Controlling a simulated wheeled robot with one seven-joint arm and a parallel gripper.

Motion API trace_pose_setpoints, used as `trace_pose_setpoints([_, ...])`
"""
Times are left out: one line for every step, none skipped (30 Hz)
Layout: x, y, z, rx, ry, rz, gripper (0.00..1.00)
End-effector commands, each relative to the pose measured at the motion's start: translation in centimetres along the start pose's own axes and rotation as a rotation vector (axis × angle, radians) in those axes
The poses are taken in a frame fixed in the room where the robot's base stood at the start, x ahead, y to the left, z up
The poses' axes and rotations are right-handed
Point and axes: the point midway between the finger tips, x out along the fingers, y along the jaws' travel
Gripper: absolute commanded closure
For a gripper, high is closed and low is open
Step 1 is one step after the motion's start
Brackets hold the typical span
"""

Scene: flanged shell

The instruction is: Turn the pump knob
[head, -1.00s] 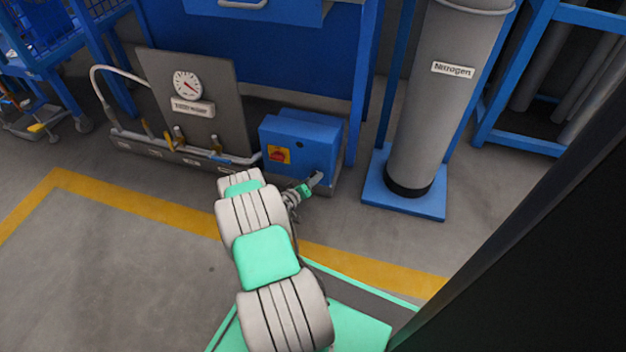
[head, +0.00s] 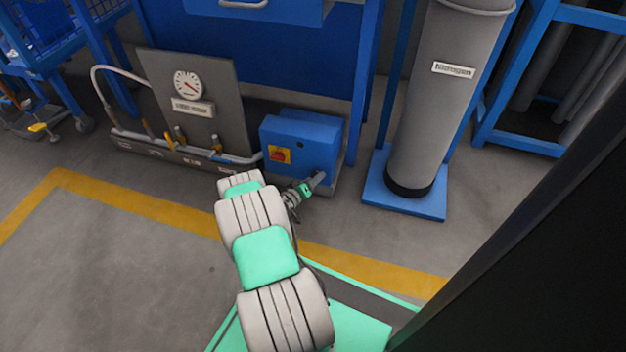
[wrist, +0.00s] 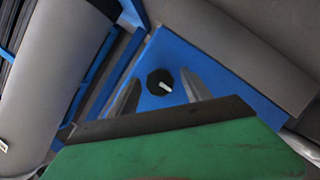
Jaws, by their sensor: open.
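My gripper (wrist: 160,90) is open and empty, with one finger to each side of the knob in the picture. I cannot tell that either finger touches it. In the head view my gripper (head: 316,180) is at the box's lower right front.
A grey gas cylinder (head: 430,110) stands on a blue base (head: 405,195) to the right of the box. A grey panel with a gauge (head: 187,84) and pipes stands to the left. Open floor with a yellow line (head: 140,206) lies in front.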

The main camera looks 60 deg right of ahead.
Motion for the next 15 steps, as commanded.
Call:
trace_pose_setpoints([-0.1, 0.0, 0.0, 0.000, 0.000, 0.000, 0.43])
trace_pose_setpoints([-0.3, 0.0, -0.1, -0.001, 0.000, -0.001, 0.43])
trace_pose_setpoints([-0.7, 0.1, -0.1, -0.001, -0.001, -0.002, 0.43])
trace_pose_setpoints([-1.1, 0.1, -0.1, -0.002, -0.001, -0.003, 0.43])
trace_pose_setpoints([-1.6, 0.1, -0.2, -0.004, 0.000, -0.003, 0.43])
trace_pose_setpoints([-2.4, 0.2, -0.3, -0.004, 0.001, -0.004, 0.43])
trace_pose_setpoints([-3.1, 0.2, -0.4, -0.005, 0.002, -0.004, 0.43])
trace_pose_setpoints([-3.8, 0.2, -0.4, -0.005, 0.002, -0.004, 0.43])
trace_pose_setpoints([-4.6, 0.2, -0.4, -0.004, 0.002, -0.005, 0.43])
trace_pose_setpoints([-5.2, 0.2, -0.4, -0.004, 0.003, -0.004, 0.43])
trace_pose_setpoints([-5.8, 0.2, -0.4, -0.004, 0.003, -0.003, 0.43])
trace_pose_setpoints([-6.5, 0.1, -0.3, -0.004, 0.002, -0.004, 0.43])
trace_pose_setpoints([-6.9, 0.1, -0.3, -0.002, 0.002, -0.004, 0.43])
trace_pose_setpoints([-7.2, 0.1, -0.3, -0.002, 0.002, -0.003, 0.43])
trace_pose_setpoints([-7.6, 0.1, -0.2, -0.003, 0.001, -0.001, 0.43])
